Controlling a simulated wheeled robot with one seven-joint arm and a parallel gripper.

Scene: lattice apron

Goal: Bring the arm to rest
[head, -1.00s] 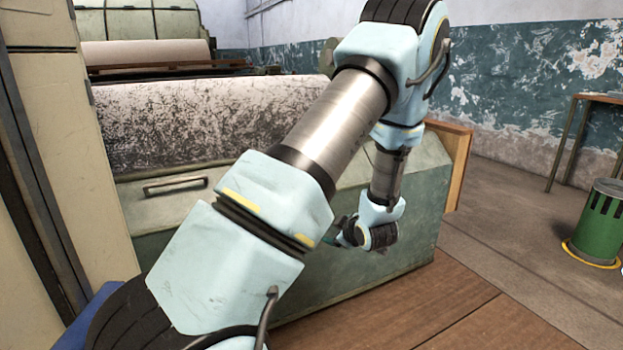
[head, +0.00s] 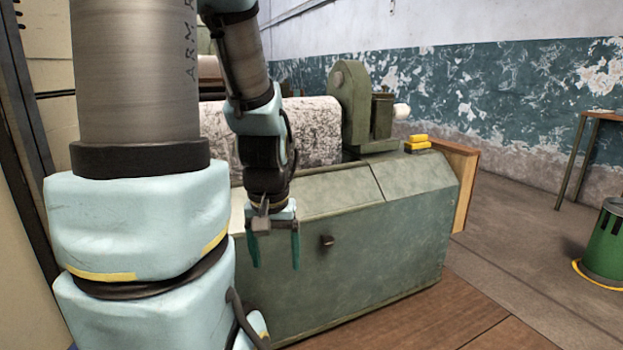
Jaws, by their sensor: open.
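My arm rises large at the left of the head view and bends down again near the middle. My gripper (head: 273,262) hangs from it, pointing down, with its two green fingers apart and nothing between them. It shows in front of the green machine cabinet (head: 365,240); the gap between them cannot be judged. My arm hides part of the machine and what lies behind it.
The machine carries a mottled pale roller (head: 315,125) and a green end housing (head: 352,105). Yellow blocks (head: 418,142) lie on its right end, beside a wooden board (head: 462,185). A green bin (head: 606,245) and a table (head: 597,117) stand right. Floor between is clear.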

